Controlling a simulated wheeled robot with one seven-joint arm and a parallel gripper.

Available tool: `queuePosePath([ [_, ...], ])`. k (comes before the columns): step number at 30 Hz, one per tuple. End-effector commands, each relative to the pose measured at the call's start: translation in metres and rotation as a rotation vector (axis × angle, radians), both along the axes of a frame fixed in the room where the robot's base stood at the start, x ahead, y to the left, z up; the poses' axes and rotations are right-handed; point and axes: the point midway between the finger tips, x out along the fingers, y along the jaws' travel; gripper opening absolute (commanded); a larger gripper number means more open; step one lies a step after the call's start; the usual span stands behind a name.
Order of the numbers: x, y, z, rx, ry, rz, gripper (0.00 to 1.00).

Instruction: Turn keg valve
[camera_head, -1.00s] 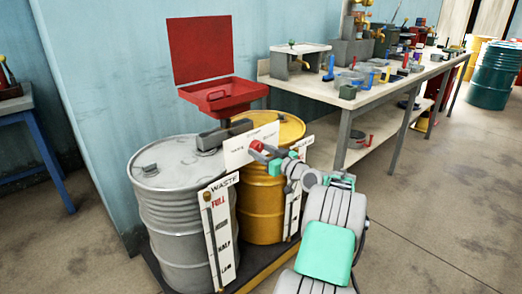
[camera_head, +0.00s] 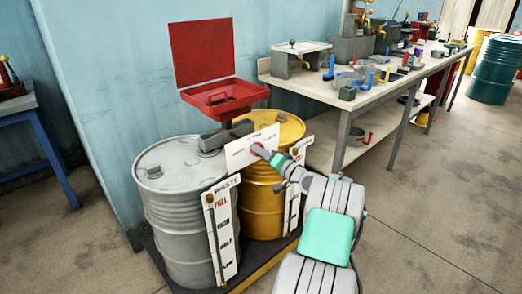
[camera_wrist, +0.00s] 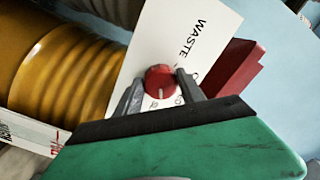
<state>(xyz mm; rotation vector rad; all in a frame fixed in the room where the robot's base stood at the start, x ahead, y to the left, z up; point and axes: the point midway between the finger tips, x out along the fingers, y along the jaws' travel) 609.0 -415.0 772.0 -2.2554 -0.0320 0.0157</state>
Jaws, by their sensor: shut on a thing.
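The valve is a round red knob (camera_wrist: 160,80) on a white lettered panel (camera_wrist: 185,32), and part of the word "WASTE" reads on the panel in the wrist view. The panel also shows in the head view (camera_head: 240,150), standing between the grey drum (camera_head: 183,205) and the yellow drum (camera_head: 262,205). My gripper (camera_wrist: 160,84) has one finger on each side of the red knob and is shut on it. In the head view my gripper (camera_head: 258,150) is against the panel and mostly hides the knob.
A red funnel basin (camera_head: 222,96) with its lid raised stands behind the drums. White level gauges (camera_head: 221,232) stand in front of the drums. A cluttered workbench (camera_head: 375,85) is at the right. Bare floor lies at the right front.

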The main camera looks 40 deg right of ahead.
Motion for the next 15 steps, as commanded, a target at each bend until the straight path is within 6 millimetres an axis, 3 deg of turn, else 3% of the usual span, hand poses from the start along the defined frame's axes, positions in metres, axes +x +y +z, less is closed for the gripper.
queuePosePath([
  [15,-0.0002,-0.0011,0.0021,0.151,0.002,-0.003,0.06],
])
